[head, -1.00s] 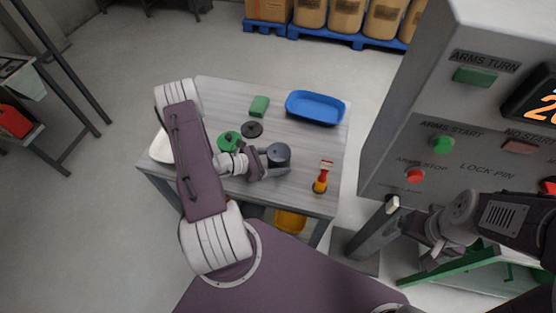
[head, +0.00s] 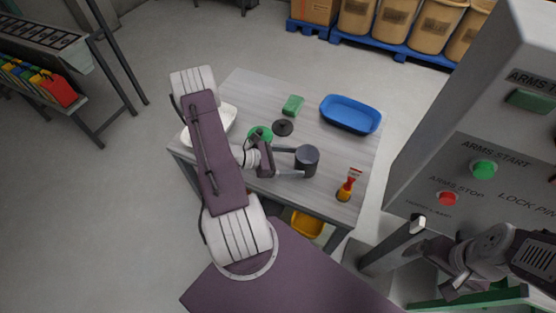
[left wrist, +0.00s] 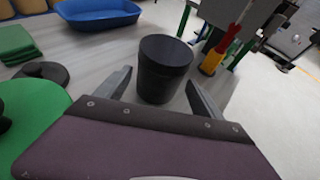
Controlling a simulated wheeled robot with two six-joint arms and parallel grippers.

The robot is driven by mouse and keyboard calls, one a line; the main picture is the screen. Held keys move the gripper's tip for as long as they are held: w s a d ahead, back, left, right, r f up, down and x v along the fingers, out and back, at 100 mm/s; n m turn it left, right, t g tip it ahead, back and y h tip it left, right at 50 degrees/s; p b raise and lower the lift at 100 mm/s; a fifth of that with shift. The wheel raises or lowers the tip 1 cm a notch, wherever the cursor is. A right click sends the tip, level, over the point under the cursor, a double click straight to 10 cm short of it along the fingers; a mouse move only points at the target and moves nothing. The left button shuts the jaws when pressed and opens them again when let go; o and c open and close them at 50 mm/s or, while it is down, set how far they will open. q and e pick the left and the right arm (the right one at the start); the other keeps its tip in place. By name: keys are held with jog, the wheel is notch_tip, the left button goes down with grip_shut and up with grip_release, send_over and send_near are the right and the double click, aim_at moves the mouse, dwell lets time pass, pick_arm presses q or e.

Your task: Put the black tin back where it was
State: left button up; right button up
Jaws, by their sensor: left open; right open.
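The black tin (head: 307,161) stands upright on the grey table (head: 250,88). It also shows in the left wrist view (left wrist: 164,70). My left gripper (head: 297,162) is open, with one finger on each side of the tin. In the left wrist view the left gripper (left wrist: 160,92) shows gaps between its fingers and the tin. My right gripper (head: 432,272) is at the lower right, by the control cabinet, away from the table, and holds nothing that I can see.
On the table are a blue tray (head: 350,114), a green block (head: 293,105), a black disc (head: 283,128), a green round thing (head: 262,133), a white dish (head: 227,117) and a red and yellow tool (head: 348,185). The cabinet (head: 470,150) stands to the right.

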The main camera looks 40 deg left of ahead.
pick_arm(q)
jog(key=v, duration=0.7)
jog(key=shift+b, duration=0.3)
